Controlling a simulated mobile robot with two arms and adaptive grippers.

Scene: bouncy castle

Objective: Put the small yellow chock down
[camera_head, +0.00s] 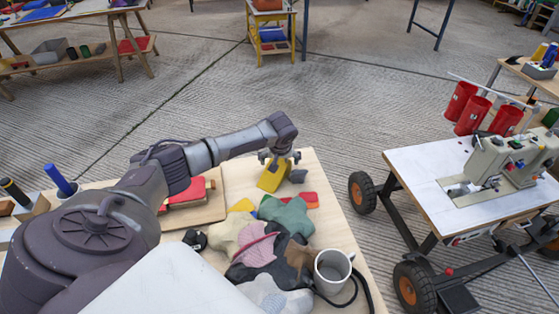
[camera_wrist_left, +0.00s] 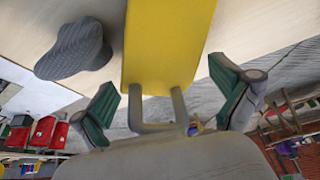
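The small yellow chock (camera_head: 271,177) is at the far end of the wooden work table (camera_head: 352,270), below my left gripper (camera_head: 281,160). In the left wrist view the chock (camera_wrist_left: 165,45) shows a broad yellow face and a grey loop handle (camera_wrist_left: 157,115) that points toward the gripper. The green-padded fingers stand wide apart on either side of the handle, with a gap on both sides, so the gripper is open. Whether the chock's base rests fully on the table cannot be told. My right gripper is not in view.
A grey lobed piece (camera_head: 298,176) lies close beside the chock. Colored cloth pieces (camera_head: 262,235), a grey mug (camera_head: 332,270) and a red block (camera_head: 188,193) are nearer. A sewing machine (camera_head: 510,160) stands on a wheeled cart at right.

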